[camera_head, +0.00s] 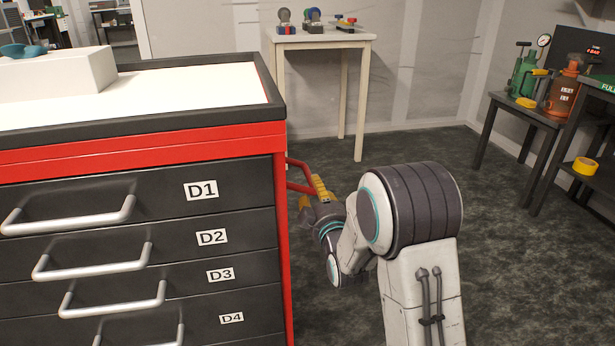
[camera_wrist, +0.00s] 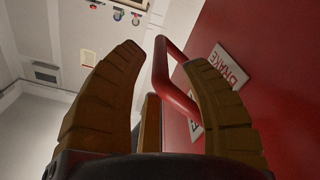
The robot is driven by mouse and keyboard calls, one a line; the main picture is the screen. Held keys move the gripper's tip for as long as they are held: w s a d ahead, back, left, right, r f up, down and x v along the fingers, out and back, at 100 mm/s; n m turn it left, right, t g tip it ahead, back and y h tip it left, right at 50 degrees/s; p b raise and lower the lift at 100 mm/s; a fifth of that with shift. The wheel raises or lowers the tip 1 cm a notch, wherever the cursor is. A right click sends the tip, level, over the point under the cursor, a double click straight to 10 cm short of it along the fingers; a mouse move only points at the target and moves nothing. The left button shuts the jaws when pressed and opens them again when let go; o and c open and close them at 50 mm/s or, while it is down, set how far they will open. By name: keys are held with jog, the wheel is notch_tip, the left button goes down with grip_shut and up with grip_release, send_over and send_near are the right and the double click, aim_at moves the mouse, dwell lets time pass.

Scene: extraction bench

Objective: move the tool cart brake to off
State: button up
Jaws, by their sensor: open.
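The tool cart (camera_head: 280,240) has a red frame and dark drawers, and fills the left of the head view. A red bar (camera_head: 298,176) sticks out from its right side; it also shows in the wrist view (camera_wrist: 162,72), bent. A white label reading BRAKE (camera_wrist: 229,67) is on the red side panel beside the bar. I cannot tell the brake's setting; a second label is mostly hidden behind a finger. My gripper (camera_head: 319,188), with orange-yellow fingers, is open at the bar. In the wrist view the bar runs between the fingers (camera_wrist: 166,58), close to the right one; contact is unclear.
The cart's side panel (camera_wrist: 282,75) is close to the right finger. A white table (camera_head: 325,40) with small items stands behind. A dark bench (camera_head: 525,108) with green and orange devices is at right. The floor between is clear.

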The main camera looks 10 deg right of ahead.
aim_at(310, 178)
jog(key=shift+w+b, duration=0.6)
jog(key=shift+w, duration=2.75)
grip_shut()
